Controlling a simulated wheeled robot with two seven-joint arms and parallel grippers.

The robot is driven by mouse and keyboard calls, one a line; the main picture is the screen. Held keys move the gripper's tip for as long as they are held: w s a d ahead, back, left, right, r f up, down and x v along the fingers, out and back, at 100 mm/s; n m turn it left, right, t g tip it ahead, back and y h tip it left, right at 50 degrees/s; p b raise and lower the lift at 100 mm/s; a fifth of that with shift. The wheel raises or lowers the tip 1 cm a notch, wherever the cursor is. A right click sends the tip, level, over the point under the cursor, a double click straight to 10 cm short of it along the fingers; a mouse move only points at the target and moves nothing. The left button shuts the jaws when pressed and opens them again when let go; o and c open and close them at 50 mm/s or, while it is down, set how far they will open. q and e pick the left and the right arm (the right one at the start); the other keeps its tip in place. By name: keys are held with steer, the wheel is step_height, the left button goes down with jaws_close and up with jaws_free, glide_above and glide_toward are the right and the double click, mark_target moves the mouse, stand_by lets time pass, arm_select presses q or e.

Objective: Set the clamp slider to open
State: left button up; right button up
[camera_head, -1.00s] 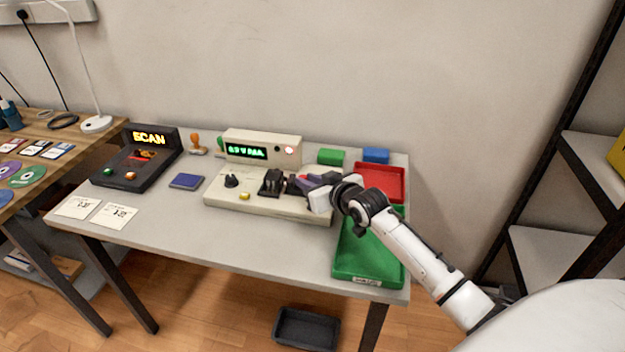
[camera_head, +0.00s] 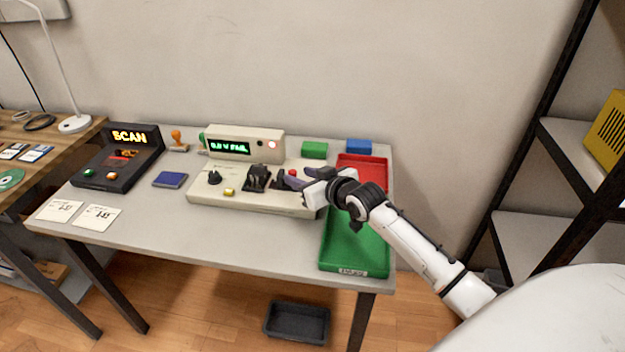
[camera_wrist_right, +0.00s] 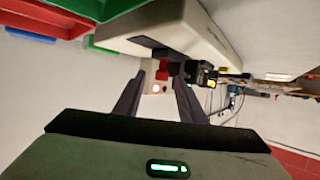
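The tester (camera_head: 245,198) is a beige bench unit with a green-lit display (camera_head: 229,147). On its deck stand a black clamp block (camera_head: 257,178) and, just right of it, a smaller dark part (camera_head: 278,181) that may be the clamp slider; its setting is too small to read. My right gripper (camera_head: 291,180) points left over the deck's right end, fingers close to the dark part; contact cannot be told. In the right wrist view its two dark fingers (camera_wrist_right: 158,78) are spread, with dark and red parts beyond the tips. My left gripper is not in view.
A green tray (camera_head: 355,268) and a red tray (camera_head: 378,168) sit at the table's right end. Green (camera_head: 314,150) and blue (camera_head: 359,146) blocks stand behind. The tester also has a black knob (camera_head: 214,177), yellow button (camera_head: 229,192) and red button (camera_head: 292,172).

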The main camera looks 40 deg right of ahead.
steer(key=v, duration=0.9)
steer(key=shift+s, duration=0.2)
